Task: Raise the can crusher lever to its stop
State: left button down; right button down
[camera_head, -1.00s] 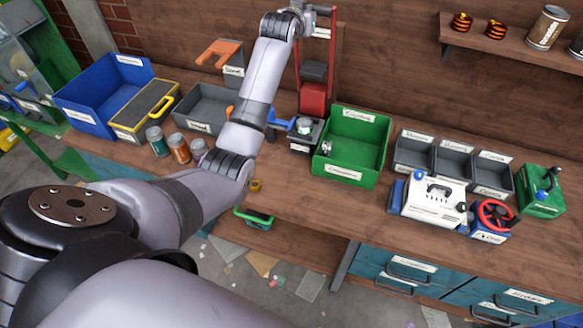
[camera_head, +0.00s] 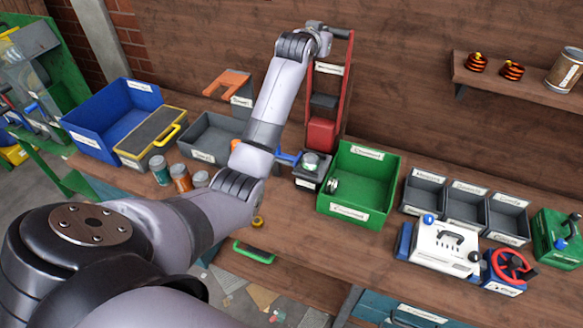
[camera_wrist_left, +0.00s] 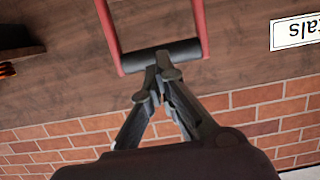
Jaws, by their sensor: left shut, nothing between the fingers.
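The can crusher (camera_head: 321,133) stands at the back of the bench as a tall red frame with a red block. A can (camera_head: 310,161) sits on its base below the block. The lever shows in the left wrist view as two red arms joined by a black crossbar (camera_wrist_left: 160,56). My left gripper (camera_head: 322,36) is at the top of the crusher. In the left wrist view my left gripper (camera_wrist_left: 160,75) is shut with its fingertips against or just beside the middle of the crossbar, not around it. My right gripper is out of view.
A green bin (camera_head: 379,205) stands right of the crusher, a grey tray (camera_head: 207,155) and blue bin (camera_head: 92,140) left. A wall shelf (camera_head: 530,85) is at upper right.

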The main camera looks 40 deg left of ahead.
pick_arm(q)
jog(key=v, duration=0.5)
jog(key=shift+s+d, duration=0.1)
jog(key=shift+s, duration=0.1)
pick_arm(e)
jog(key=shift+w+d, duration=0.1)
jog(key=shift+d, duration=0.1)
pick_arm(q)
jog(key=shift+w, duration=0.1)
